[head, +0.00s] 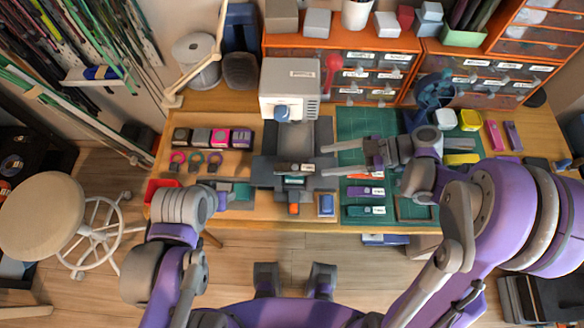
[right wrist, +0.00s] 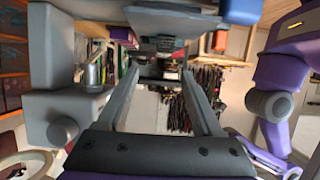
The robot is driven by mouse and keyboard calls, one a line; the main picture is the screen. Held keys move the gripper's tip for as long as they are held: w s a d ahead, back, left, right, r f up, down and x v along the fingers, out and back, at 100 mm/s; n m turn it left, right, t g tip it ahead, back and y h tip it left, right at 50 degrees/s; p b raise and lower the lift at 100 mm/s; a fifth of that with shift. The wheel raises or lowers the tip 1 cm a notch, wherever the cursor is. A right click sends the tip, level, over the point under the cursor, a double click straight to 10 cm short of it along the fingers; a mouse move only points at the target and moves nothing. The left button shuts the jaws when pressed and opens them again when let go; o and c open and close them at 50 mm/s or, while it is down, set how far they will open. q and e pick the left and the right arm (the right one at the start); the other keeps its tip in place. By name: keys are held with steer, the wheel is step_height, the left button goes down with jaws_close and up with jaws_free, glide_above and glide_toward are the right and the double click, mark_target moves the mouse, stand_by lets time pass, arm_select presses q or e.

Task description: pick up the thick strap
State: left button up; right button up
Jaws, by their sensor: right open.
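I cannot tell for certain which item is the thick strap. A purple labelled piece (head: 365,191) and a dark green labelled piece (head: 365,211) lie on the front of the green cutting mat; their labels are too small to read. My right gripper (head: 326,160) is open over the mat's left edge, its two fingers pointing left at the grey press. In the right wrist view the gripper (right wrist: 168,82) shows its fingers apart, with nothing clearly held. My left gripper (head: 232,190) is low at the table's left front, beside the press; its fingers are too unclear to read.
The white-headed press (head: 290,82) stands mid-table on a grey base. Colored spools (head: 220,137) and small rings (head: 196,158) lie left of it. Orange drawers (head: 368,72) line the back. A blue piece (head: 326,204) lies near the front edge. A stool (head: 42,215) stands at left.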

mark_target(295, 168)
steer(key=x, duration=0.4)
steer(key=shift+a+f, duration=0.15)
steer(key=shift+a, duration=0.25)
steer(key=shift+s+x, duration=0.15)
steer(key=shift+x, duration=1.2)
steer(key=shift+s+x, duration=0.1)
steer(key=shift+x, duration=1.3)
steer(key=shift+d, duration=0.1)
jaws_close()
